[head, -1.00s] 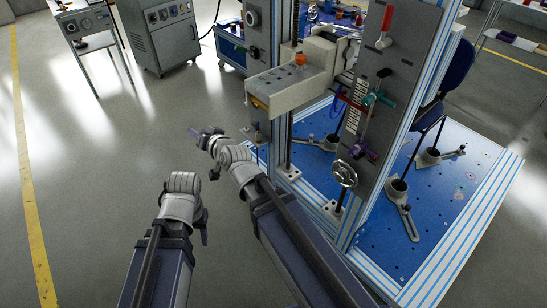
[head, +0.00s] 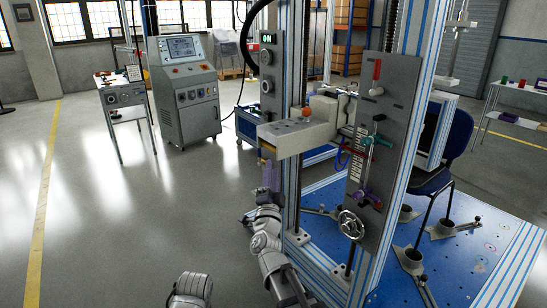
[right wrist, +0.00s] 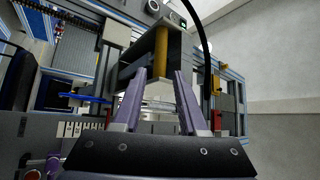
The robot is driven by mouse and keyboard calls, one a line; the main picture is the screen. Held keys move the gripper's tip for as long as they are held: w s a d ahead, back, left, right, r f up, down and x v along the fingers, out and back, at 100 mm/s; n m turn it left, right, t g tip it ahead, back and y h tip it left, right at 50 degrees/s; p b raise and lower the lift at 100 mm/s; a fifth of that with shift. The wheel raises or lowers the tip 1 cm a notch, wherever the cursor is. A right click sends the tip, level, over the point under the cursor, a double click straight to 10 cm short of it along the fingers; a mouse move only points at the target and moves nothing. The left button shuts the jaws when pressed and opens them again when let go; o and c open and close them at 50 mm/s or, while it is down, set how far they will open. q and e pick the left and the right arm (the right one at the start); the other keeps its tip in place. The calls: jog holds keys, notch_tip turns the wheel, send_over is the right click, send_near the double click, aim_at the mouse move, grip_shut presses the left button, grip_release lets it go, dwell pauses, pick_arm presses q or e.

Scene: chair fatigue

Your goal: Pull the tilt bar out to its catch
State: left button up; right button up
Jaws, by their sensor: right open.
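The yellow bar, which I take to be the tilt bar (right wrist: 161,52), runs across the end of a grey box-shaped head on the test frame. In the head view only a small yellow part (head: 267,150) shows under the head's left end. My right gripper (head: 269,168) points up just below that end. In the right wrist view its purple fingers (right wrist: 160,80) are apart, with the bar ahead between their tips. I cannot tell whether they touch it. Part of my left arm shows at the bottom edge of the head view; its fingers do not show.
The grey head (head: 300,135) juts left from the blue and white frame. A grey panel (head: 382,150) with a handwheel (head: 351,225) and coloured levers stands to the right. A control cabinet (head: 185,90) stands behind.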

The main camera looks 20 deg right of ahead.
jog(key=p+x, duration=0.2)
jog(key=x, duration=0.4)
jog(key=shift+w, duration=0.3)
jog(key=shift+r, duration=0.15)
jog(key=shift+c, duration=0.3)
grip_shut()
dwell(0.7)
